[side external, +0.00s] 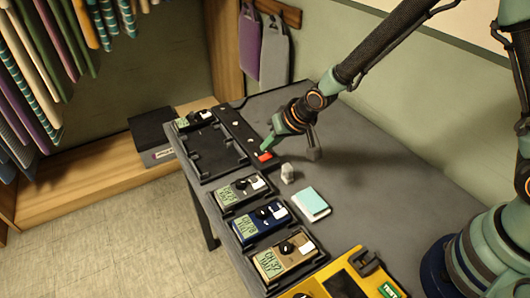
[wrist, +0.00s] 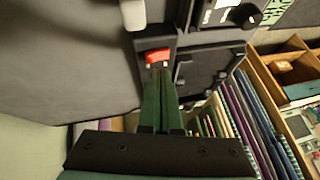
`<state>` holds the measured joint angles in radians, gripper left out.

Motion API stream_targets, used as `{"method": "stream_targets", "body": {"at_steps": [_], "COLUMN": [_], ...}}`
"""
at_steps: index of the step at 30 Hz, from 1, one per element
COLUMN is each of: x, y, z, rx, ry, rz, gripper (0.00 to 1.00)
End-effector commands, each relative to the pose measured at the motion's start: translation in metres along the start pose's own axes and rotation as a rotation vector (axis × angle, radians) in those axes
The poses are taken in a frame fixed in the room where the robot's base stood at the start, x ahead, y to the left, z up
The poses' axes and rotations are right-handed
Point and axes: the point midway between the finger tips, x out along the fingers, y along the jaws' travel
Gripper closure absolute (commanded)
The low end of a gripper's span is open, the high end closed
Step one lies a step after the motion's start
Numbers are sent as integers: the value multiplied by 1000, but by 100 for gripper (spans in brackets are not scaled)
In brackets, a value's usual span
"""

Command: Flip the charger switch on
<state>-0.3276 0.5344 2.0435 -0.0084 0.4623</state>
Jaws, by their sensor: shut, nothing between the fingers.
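The red charger switch (side external: 265,156) is at the near end of a long black strip (side external: 238,128) on the grey table. It also shows in the wrist view (wrist: 157,56), just past my fingertips. My gripper (side external: 267,146) is shut and empty, its green fingers pointing down at the switch. In the wrist view the two fingers (wrist: 160,72) lie together, their tips at the switch's edge. I cannot tell whether they touch it, or which way the switch is set. Beside the strip is a black charger tray (side external: 212,172) with an empty bay.
Several boxy units with dials, including a blue one (side external: 262,221) and a tan one (side external: 285,255), line the table's front edge. A small white object (side external: 287,173) and a pale teal block (side external: 311,204) stand near the switch. A yellow case (side external: 335,272) is nearest. The table's back is clear.

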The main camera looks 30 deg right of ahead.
Motion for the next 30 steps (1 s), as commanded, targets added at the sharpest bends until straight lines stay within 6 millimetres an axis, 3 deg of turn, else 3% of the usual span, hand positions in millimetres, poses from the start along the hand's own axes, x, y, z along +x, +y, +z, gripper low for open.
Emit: {"method": "stream_targets", "body": {"at_steps": [30], "x": [8], "y": [1], "z": [5], "rx": [0], "ry": [0], "rz": [-1], "gripper": [100]}}
